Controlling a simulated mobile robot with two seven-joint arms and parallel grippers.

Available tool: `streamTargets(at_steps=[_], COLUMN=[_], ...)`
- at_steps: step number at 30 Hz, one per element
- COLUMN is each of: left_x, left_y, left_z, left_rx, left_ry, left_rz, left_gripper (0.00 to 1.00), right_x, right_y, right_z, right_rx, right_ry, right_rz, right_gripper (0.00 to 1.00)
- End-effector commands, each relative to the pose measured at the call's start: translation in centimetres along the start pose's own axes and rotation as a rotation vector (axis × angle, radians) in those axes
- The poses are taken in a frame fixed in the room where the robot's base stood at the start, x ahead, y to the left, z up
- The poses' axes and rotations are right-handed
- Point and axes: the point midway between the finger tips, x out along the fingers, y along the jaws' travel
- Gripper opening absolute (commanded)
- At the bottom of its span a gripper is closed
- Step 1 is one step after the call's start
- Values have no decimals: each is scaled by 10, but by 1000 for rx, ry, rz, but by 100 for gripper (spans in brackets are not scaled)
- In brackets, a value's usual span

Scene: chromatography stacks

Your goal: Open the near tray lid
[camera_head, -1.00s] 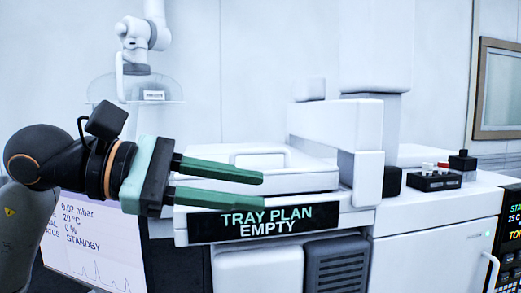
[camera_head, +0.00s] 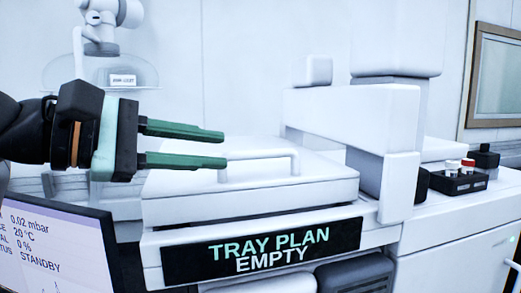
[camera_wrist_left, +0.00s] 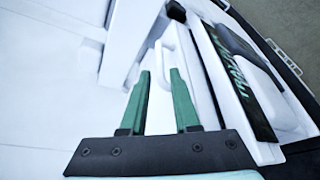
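The near tray lid (camera_head: 320,189) is a flat white lid lying closed on the instrument, above the black "TRAY PLAN EMPTY" sign (camera_head: 262,250). A white bar handle (camera_head: 265,154) stands on its top. My left gripper (camera_head: 222,149) comes in from the left above the lid. Its two green fingers are apart and empty, with their tips near the handle's left end. In the left wrist view the open fingers (camera_wrist_left: 161,76) point toward the pale handle area; whether they touch it I cannot tell. My right gripper is not in view.
A white overhanging arm block (camera_head: 350,115) stands behind and right of the lid. A black holder with capped vials (camera_head: 460,182) sits farther right. A monitor (camera_head: 50,240) is at the lower left. A clear shelf with a robot arm (camera_head: 105,25) is at the back left.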

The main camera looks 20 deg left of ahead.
Motion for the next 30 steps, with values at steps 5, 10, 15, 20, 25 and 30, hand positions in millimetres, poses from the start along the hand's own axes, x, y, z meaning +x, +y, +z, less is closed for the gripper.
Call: streamTargets(at_steps=[5,10,15,20,25,30], left_x=[39,68,85,90,90,90], left_y=[0,0,0,0,0,0], left_z=[2,1,1,0,0,0], left_rx=[-1,-2,-2,-1,-1,-1], left_ry=[-3,-2,-1,0,0,0], left_rz=[-6,-5,-2,0,0,0], left_gripper=[30,30,30,30,30,14], right_x=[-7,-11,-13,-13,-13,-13], right_y=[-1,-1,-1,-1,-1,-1], right_z=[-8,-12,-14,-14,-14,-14], right_rx=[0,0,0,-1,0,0], right_ry=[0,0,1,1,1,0], right_rz=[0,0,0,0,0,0], right_gripper=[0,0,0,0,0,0])
